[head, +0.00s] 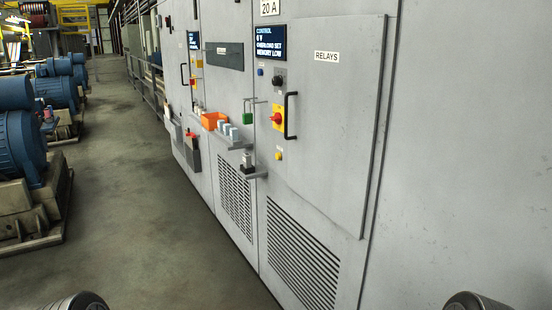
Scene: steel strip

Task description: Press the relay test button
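A grey cabinet door labelled RELAYS (345,130) stands right of centre in the head view and looks closed. On the panel along its left side are a small blue button (260,71), a black knob (278,81), a red and yellow rotary switch (277,117) and a yellow button (278,155). No readable label marks any of these as the relay test button. A dark vertical handle (289,116) stands out just right of the switch. Neither gripper shows; only dark rounded parts of my arms appear at the bottom edge.
Small shelves on the cabinet front hold an orange bin (212,120), pale blocks (230,132) and a black-and-white item (247,164). A green padlock-like item (247,112) hangs nearby. Blue motors (22,140) line the left. The floor aisle (135,190) between is clear.

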